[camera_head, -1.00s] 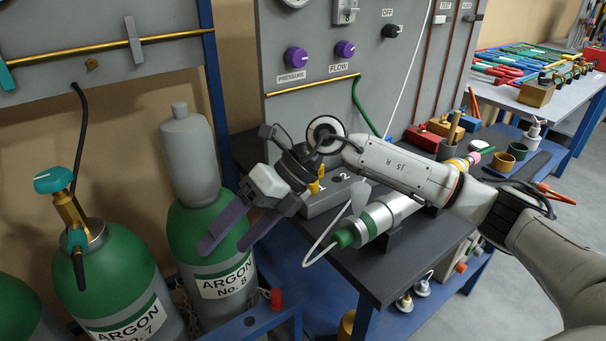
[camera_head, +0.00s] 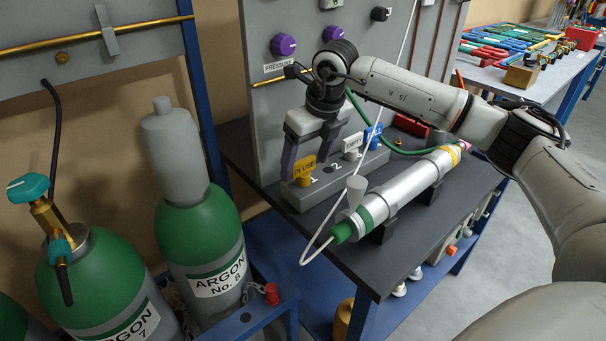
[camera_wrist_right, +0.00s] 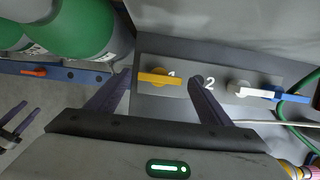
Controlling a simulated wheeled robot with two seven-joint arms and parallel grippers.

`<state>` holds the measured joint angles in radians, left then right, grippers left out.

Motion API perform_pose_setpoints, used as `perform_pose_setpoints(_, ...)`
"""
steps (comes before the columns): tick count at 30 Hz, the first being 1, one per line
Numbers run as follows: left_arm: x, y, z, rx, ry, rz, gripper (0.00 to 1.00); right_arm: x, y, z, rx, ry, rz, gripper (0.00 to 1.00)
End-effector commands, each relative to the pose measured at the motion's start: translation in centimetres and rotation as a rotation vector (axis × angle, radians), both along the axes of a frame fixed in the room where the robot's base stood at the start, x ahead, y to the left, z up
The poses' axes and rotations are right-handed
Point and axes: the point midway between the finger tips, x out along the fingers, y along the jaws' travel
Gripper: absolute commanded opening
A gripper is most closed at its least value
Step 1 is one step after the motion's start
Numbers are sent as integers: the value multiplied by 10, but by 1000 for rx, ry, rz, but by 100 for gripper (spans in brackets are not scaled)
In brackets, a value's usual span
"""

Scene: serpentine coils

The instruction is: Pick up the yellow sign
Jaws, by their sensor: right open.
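The yellow sign (camera_head: 304,170), lettered IN USE, stands upright on a round yellow base at the 1 end of a grey block (camera_head: 315,195). My right gripper (camera_head: 308,158) is open, pointing down over that end of the block, its dark fingers on either side of the sign. In the right wrist view the yellow sign (camera_wrist_right: 159,78) lies between the spread fingertips of the right gripper (camera_wrist_right: 159,77), with gaps visible on both sides. Two dark, parted prongs at that view's lower left look like my left gripper (camera_wrist_right: 16,124), empty.
A white EMPTY sign (camera_head: 353,146) and a blue sign (camera_head: 373,136) stand farther along the block. A silver cylinder (camera_head: 400,185) with a white cone and tube lies in front. The grey panel (camera_head: 290,95) rises close behind; green gas bottles (camera_head: 200,235) stand left.

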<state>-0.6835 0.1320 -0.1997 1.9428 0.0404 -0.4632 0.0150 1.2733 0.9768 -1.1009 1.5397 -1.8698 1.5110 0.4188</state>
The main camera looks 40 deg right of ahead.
Motion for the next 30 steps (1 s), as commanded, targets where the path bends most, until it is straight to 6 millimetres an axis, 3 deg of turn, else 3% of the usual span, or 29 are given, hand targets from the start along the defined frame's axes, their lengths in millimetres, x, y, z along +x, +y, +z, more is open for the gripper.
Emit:
perform_pose_setpoints(6, -1, 0, 2, -1, 0, 1, 48, 9, 2, -28, 1, 0, 1, 73)
perform_pose_setpoints(14, -3, 1, -1, 0, 7, 2, 48, 10, 2, -32, 0, -1, 2, 73)
perform_pose_setpoints(23, -4, 1, -1, 0, 8, 2, 48, 10, 2, -31, 0, -1, 2, 28)
perform_pose_setpoints(30, -3, 1, 0, 1, 7, 2, 48, 10, 2, -30, 1, -2, 1, 28)
